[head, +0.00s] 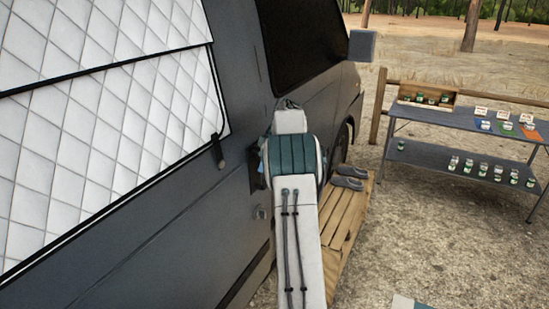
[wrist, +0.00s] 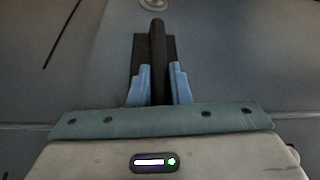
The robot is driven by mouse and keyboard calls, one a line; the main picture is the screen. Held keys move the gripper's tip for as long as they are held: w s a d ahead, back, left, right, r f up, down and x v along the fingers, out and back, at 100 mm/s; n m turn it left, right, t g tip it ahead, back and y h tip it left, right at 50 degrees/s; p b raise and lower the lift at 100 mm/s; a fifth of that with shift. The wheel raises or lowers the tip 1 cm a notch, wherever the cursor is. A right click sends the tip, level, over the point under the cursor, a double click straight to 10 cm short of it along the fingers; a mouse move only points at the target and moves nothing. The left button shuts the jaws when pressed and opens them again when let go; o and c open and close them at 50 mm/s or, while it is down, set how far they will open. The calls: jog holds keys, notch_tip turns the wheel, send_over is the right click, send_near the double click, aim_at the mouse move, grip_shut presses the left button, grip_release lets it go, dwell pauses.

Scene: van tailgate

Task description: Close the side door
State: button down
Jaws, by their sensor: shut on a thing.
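The side door (head: 150,235) is a dark grey panel of the van with a white quilted window cover, on the left in the head view. I cannot tell whether it stands fully closed. In the wrist view a dark upright bar handle (wrist: 157,38) stands on a dark backing plate on the grey panel. My gripper (wrist: 158,75) has its two blue fingers on either side of this bar, shut on it. In the head view my arm hides the fingers and most of the handle.
A small black latch (head: 218,152) sits beside the window cover. A wooden pallet (head: 345,225) with grey shoes (head: 349,178) lies on the ground right of my arm. A folding table (head: 465,125) with jars stands farther right. Open gravel lies between.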

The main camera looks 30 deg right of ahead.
jog(key=shift+w+a+r, duration=0.1)
jog(key=shift+w+a, duration=0.15)
jog(key=shift+a, duration=0.15)
jog(key=shift+d, duration=0.1)
jog(key=shift+d, duration=0.1)
jog(key=c, duration=1.6)
grip_release()
jog(key=shift+r, duration=0.1)
jog(key=shift+o, duration=1.3)
jog(key=shift+w, duration=0.2)
jog(key=shift+s+d, duration=0.2)
jog(key=shift+d, duration=0.05)
jog(key=shift+s+d+r, duration=0.1)
jog(key=shift+d+r, duration=0.05)
jog(key=v, duration=1.3)
jog(key=shift+a, duration=0.25)
jog(key=shift+s+r, duration=0.1)
